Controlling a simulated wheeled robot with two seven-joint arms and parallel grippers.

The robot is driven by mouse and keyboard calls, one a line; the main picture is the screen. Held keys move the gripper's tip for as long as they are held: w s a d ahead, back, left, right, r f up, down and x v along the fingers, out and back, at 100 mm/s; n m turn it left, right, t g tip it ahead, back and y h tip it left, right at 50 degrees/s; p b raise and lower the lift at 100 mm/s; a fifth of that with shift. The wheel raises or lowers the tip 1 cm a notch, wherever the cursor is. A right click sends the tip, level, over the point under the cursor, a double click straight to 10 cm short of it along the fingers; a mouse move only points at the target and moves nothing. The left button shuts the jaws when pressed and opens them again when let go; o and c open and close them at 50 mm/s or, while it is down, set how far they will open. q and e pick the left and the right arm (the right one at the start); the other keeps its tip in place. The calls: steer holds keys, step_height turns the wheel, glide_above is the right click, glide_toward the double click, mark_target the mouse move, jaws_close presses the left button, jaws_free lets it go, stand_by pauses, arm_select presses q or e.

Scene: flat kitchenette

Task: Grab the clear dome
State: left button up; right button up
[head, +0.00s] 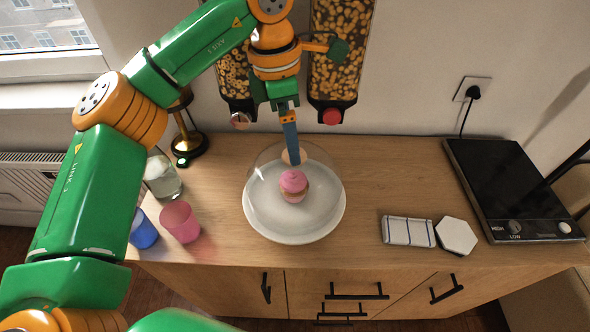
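The clear dome (262,178) stands over a pink-topped cupcake (294,183) on a round white plate (290,231) on the wooden counter. A round, light wood-coloured knob (303,154) shows at the dome's top. My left gripper (293,160) reaches down from above, and its blue-grey finger overlaps the knob. The gripper is seen edge-on, so I cannot tell whether its fingers are closed on the knob or only beside it. My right gripper is not in view.
Two dispensers (338,55) hang behind the dome. Left are a pink cup (180,222), a blue cup (143,230), a glass jar (162,178) and a brass stand (188,140). Right are a folded cloth (407,231), white hexagon (456,236) and black hob (505,180).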

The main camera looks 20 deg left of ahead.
mark_target(294, 176)
arm_select(q)
steer(key=f, duration=0.2)
steer(key=w+f+p, duration=0.1)
steer(key=f, duration=0.1)
steer(key=shift+f, duration=0.2)
steer(key=shift+s+d+r, duration=0.1)
steer(key=shift+s+d, duration=0.05)
steer(key=c, duration=0.6)
jaws_close()
